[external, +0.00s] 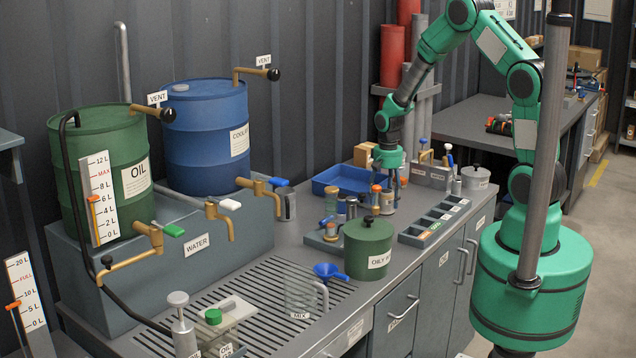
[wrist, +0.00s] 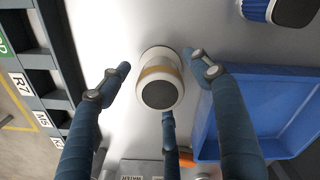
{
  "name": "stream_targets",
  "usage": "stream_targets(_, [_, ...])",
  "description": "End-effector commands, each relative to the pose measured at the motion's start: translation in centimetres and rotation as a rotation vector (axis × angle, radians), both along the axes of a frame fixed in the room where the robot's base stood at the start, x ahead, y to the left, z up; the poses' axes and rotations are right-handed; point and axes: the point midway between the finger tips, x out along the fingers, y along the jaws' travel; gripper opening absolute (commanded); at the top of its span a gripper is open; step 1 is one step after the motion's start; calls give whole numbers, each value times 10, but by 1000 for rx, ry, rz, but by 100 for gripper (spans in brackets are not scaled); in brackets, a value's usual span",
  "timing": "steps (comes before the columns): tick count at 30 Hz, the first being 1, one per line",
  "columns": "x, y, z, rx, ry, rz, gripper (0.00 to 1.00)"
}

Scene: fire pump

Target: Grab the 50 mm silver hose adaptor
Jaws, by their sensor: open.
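In the wrist view a short, pale silver-white round fitting (wrist: 160,88) with a tan band and a dark grey end stands on the grey bench. It looks like the silver hose adaptor, but no size marking is readable. My gripper (wrist: 160,80) is open, with one finger to its left, one to its right and one below it in the picture. Gaps show beside the left and right fingers; I cannot tell whether the lower finger touches. In the external view my gripper (external: 391,178) points down over the bench beside the blue tray, and the fitting is hard to make out there.
The blue tray (wrist: 265,92) lies close to the right finger; it also shows in the external view (external: 330,186). A labelled compartment rack (wrist: 42,85) is on the left. A blue-sided, dark-topped item (wrist: 290,10) is at upper right. A green drum (external: 368,250) stands nearer the external camera.

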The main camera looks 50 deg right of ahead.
Motion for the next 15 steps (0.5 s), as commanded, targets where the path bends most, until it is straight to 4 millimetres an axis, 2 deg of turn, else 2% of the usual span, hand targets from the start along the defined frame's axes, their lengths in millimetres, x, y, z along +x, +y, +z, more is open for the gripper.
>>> stream_targets(6, [0, 0, 0, 0, 0, 0, 62])
stream_targets(15, [0, 0, 1, -1, -1, 0, 5])
